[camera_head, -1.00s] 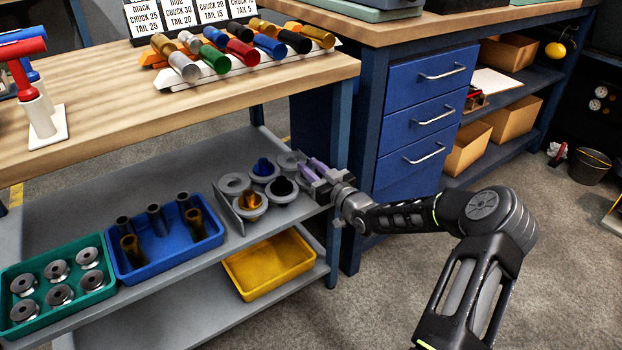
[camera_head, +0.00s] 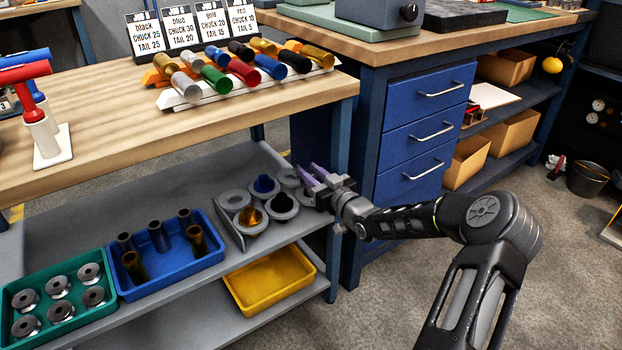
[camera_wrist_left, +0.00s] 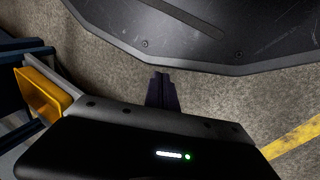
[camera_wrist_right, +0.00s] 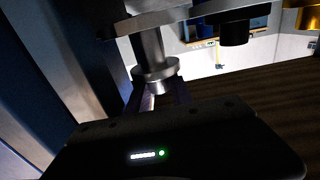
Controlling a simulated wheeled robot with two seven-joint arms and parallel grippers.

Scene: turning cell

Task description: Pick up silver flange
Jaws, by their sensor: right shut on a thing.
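The silver flange (camera_wrist_right: 150,60) shows in the right wrist view as a bright metal stem with a round collar, upright between my right fingers (camera_wrist_right: 157,92). My right gripper (camera_head: 310,171) is shut on it at the right end of the grey shelf; in the head view the fingers largely hide the part. Around it stand grey round holders, one with a blue insert (camera_head: 264,186), one with a gold insert (camera_head: 250,215) and one with a black insert (camera_head: 281,203). My left gripper (camera_wrist_left: 162,92) is shut and empty above the floor, outside the head view.
A blue tray (camera_head: 162,285) with dark tubes and a green tray (camera_head: 20,308) with several silver discs stand left on the shelf (camera_head: 130,205). A yellow bin (camera_head: 270,280) sits below. The wooden tabletop (camera_head: 110,110) overhangs; a table leg (camera_head: 338,150) stands close to my right gripper.

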